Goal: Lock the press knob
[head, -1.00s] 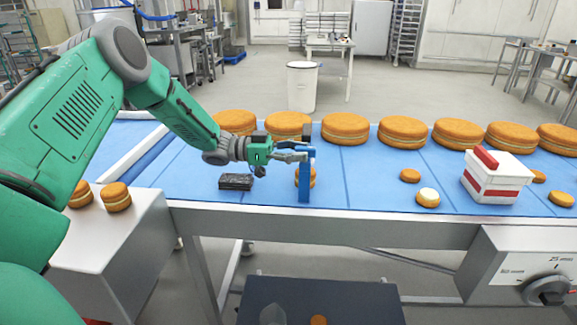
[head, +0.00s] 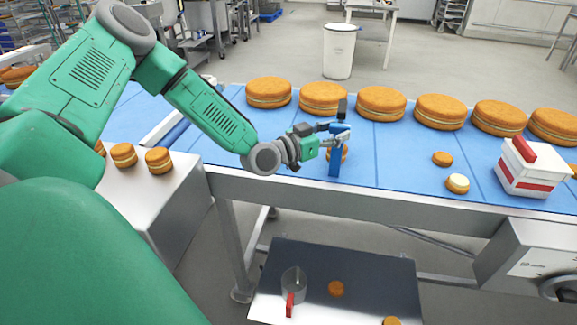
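A dark round knob (head: 562,288) sits on the front of a grey control box at the lower right of the head view, cut off by the picture's edge. I cannot tell whether it is locked. My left gripper (head: 338,131) is far to its left, above the belt's near edge. It appears shut on an upright blue tool (head: 335,161) with a dark upper end (head: 342,107). A small filled round (head: 344,154) is partly hidden behind the tool. My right gripper is out of view.
A blue belt (head: 400,176) carries a row of large filled rounds (head: 381,103). A white and red box (head: 530,168) stands at its right. Small rounds (head: 159,160) sit on a grey cabinet at left. A lower shelf (head: 375,265) holds a metal cylinder (head: 293,283) with a red handle.

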